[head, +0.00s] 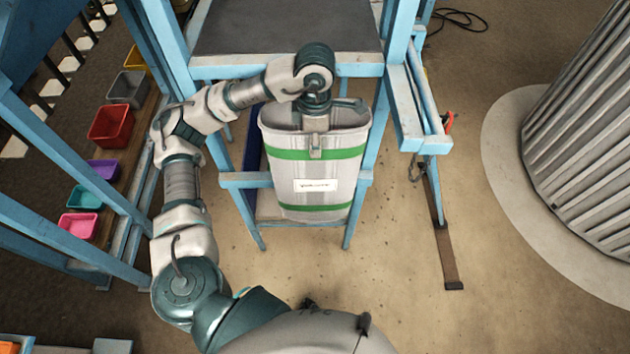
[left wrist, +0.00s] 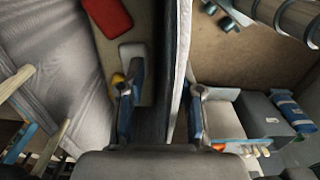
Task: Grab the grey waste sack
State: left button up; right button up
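The grey waste sack (head: 312,178) hangs upright in the blue frame at the centre of the head view. It has two green bands and a white label. My left gripper (head: 316,140) points down at the sack's upper front edge. In the left wrist view the gripper (left wrist: 163,105) has its two fingers apart, and a pale upright edge (left wrist: 180,60), apparently the sack's rim, runs between them nearer the right finger. Grey cloth (left wrist: 50,70) shows at the left there. I cannot tell whether the fingers touch the edge. My right gripper is out of view.
A blue frame with a dark top (head: 285,28) stands around and behind the sack. A red bin (head: 110,125) and other coloured bins line a rack at the left. A ribbed grey column (head: 590,140) stands at the right. The floor (head: 420,270) to the front right is clear.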

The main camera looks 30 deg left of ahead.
pick_arm(q)
grip_shut()
jog(key=shift+d+r, duration=0.1)
jog(key=shift+r, duration=0.05)
